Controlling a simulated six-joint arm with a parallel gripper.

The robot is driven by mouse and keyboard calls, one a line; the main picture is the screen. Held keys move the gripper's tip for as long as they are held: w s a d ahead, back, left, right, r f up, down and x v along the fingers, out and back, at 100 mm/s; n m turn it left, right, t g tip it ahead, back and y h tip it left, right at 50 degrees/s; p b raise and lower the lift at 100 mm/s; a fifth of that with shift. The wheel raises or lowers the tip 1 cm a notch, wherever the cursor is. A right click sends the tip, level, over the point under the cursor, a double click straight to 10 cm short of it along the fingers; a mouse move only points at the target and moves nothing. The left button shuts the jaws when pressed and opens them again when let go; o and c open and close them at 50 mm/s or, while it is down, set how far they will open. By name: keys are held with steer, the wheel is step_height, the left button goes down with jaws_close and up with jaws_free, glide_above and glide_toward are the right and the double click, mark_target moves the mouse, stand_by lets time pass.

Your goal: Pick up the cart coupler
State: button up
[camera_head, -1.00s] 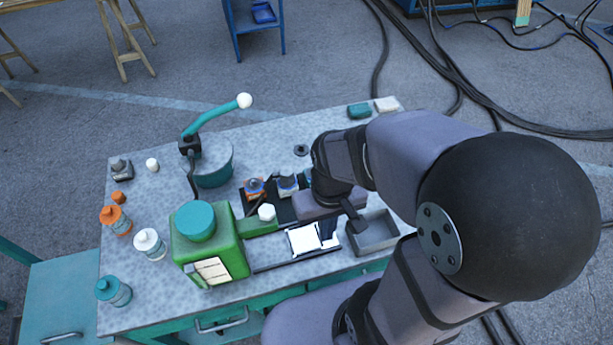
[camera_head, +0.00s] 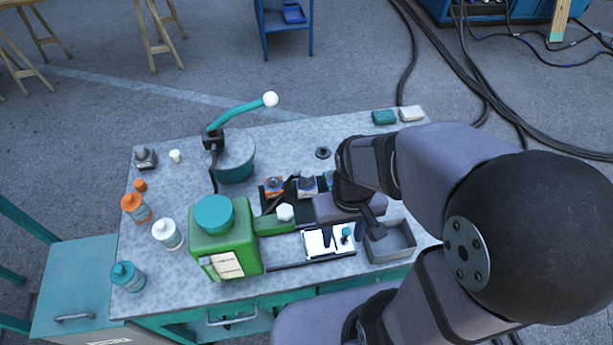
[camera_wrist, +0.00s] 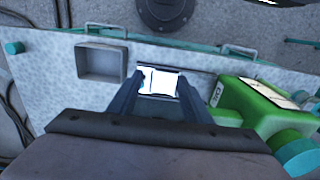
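I cannot tell for sure which part is the cart coupler. A white square plate (camera_head: 318,246) lies on a dark rail beside the green machine, with a small teal-topped piece (camera_head: 346,232) at its right side. My gripper (camera_head: 351,238) is above this plate, its dark fingers apart. In the wrist view my gripper (camera_wrist: 159,84) is open and empty, with the white plate (camera_wrist: 158,75) showing between the fingertips. An orange device (camera_head: 273,186) and a grey-white device (camera_head: 307,187) sit on a black tray behind; my arm partly hides a further one.
The green machine (camera_head: 225,247) stands left of the plate. A grey open bin (camera_head: 392,246) is close on the right. A teal pot (camera_head: 236,163) with a long lever (camera_head: 237,111) stands behind. Several bottles line the left edge of the table (camera_head: 185,268).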

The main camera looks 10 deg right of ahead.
steer(key=shift+o, duration=0.5)
steer(key=shift+w, duration=0.1)
steer(key=m+t+b, duration=0.1)
steer(key=t+b, duration=0.4)
glide_above(307, 173)
steer(key=s, duration=0.3)
steer(key=f, duration=0.5)
steer(key=shift+w+a, duration=0.15)
steer(key=shift+a, duration=0.1)
steer(key=shift+p+x, duration=0.4)
steer(key=shift+x, duration=0.65)
steer(key=shift+d+f, duration=0.1)
steer(key=shift+w+d+f+g+p, duration=0.15)
steer(key=shift+w+f+p, duration=0.25)
steer(key=shift+f, duration=0.2)
steer(key=shift+w+d+f+g+p, duration=0.15)
steer(key=shift+w+f+p, duration=0.2)
steer(key=shift+f, duration=0.25)
steer(key=shift+x, duration=1.1)
steer(key=shift+a, duration=0.1)
